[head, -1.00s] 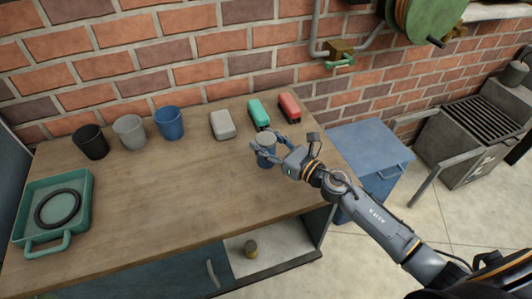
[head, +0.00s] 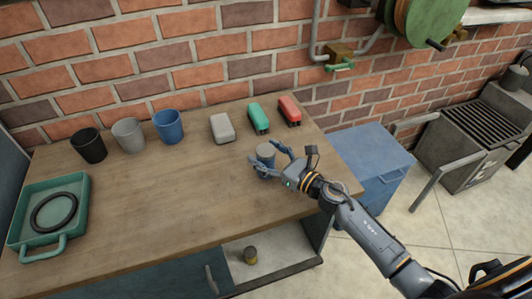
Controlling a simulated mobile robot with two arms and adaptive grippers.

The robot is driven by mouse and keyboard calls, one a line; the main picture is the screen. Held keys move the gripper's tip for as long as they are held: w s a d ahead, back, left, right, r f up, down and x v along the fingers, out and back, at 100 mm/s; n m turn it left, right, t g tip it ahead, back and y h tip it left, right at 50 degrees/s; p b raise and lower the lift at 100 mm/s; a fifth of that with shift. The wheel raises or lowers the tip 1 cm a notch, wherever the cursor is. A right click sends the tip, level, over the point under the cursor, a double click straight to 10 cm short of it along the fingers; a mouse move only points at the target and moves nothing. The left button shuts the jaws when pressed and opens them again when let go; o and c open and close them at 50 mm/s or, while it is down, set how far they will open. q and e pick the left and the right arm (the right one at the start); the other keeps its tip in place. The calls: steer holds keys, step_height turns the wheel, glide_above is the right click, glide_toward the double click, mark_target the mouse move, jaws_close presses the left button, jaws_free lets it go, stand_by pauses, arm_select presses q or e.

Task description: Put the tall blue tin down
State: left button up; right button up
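My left gripper is out of view.
Black (head: 89,145), grey (head: 128,135) and blue (head: 169,127) cups stand along the back. A green tray (head: 72,190) holds a dark ring at left. The worktop's middle is clear.

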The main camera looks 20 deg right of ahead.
steer(key=shift+r+p, duration=0.2)
steer(key=shift+p, duration=0.1)
steer(key=b+v, duration=0.3)
steer(key=v, duration=0.7)
steer(key=shift+s+d+f, duration=0.15)
steer(key=shift+s+f, duration=0.05)
steer(key=shift+s, duration=0.1)
steer(key=shift+s+d+r, duration=0.15)
steer(key=shift+s+d, duration=0.2)
steer(key=shift+s, duration=0.25)
